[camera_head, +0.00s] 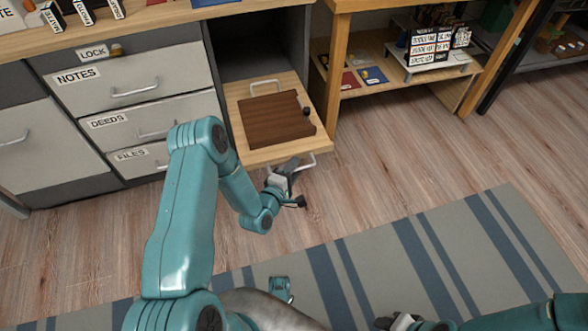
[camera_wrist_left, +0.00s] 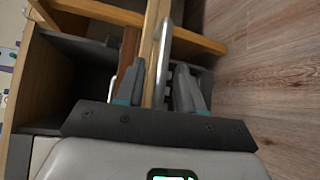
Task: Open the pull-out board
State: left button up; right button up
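The pull-out board (camera_head: 315,146), light wood, sticks out of the desk's open bay at low height. A dark brown panel (camera_head: 272,122) with a black knob lies on it. A metal bar handle (camera_head: 305,164) is on the board's front edge. My left gripper (camera_head: 296,181) is at this handle.
Labelled drawers (camera_head: 135,84) stand left of the bay, with a key lock (camera_head: 117,50) above. A wooden shelf unit (camera_head: 400,83) with cards and a small stand is right of the board. Bare floor and a striped rug (camera_head: 385,255) lie in front.

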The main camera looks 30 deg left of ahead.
pick_arm(q)
jog(key=shift+s+d, duration=0.1)
jog(key=shift+s+r, duration=0.1)
jog(key=shift+s, duration=0.3)
jog(key=s+d+r+p, duration=0.1)
jog(key=s+r+p, duration=0.1)
jog(key=s, duration=1.3)
jog(key=shift+p, duration=0.7)
jog(key=shift+r, duration=0.1)
